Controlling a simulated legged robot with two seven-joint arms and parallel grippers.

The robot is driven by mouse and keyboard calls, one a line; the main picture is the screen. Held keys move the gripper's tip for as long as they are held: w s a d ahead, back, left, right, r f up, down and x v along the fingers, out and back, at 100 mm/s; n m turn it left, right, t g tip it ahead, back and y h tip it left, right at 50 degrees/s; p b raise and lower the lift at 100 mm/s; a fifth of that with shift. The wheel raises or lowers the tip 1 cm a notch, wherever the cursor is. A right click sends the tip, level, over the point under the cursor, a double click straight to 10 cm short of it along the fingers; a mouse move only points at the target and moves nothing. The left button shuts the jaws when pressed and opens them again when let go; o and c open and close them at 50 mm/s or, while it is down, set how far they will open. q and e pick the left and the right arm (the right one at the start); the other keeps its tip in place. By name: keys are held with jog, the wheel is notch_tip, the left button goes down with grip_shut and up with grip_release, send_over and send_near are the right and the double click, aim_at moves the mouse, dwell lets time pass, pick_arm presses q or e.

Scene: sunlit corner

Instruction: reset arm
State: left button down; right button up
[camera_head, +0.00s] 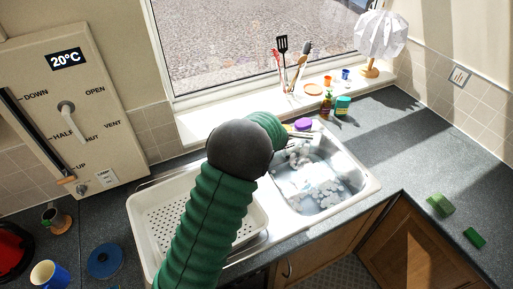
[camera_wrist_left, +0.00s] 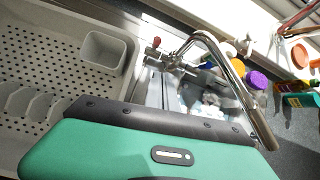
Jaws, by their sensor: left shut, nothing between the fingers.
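My left arm (camera_head: 207,225), in a ribbed green sleeve with a dark round joint, reaches up over the white drying rack and bends right towards the sink. The left gripper (camera_head: 302,135) is small and partly hidden there, at the back of the sink by the tap; it is shut and empty. In the left wrist view, the green and black casing of my own arm fills the bottom. A curved metal tap (camera_wrist_left: 225,65) stands just beyond it. My right gripper is not in view.
The sink (camera_head: 325,180) holds foamy water. The drying rack (camera_head: 150,215) is left of it. The right counter is mostly clear.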

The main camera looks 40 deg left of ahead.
pick_arm(q)
jog(key=s+d+f+n+h+b, duration=0.3)
jog(key=s+d+f+n+b, duration=0.1)
jog(key=s+d+n, duration=0.6)
jog(key=s+d+f+n+h+b, duration=0.3)
jog(key=s+d+f+n+b, duration=0.1)
jog(key=s+d+n, duration=0.7)
jog(key=shift+s+d+g+h, duration=0.3)
jog(key=shift+s+d+h, duration=0.15)
jog(key=shift+d, duration=0.2)
jog(key=shift+s+d, duration=0.1)
jog(key=shift+d, duration=0.15)
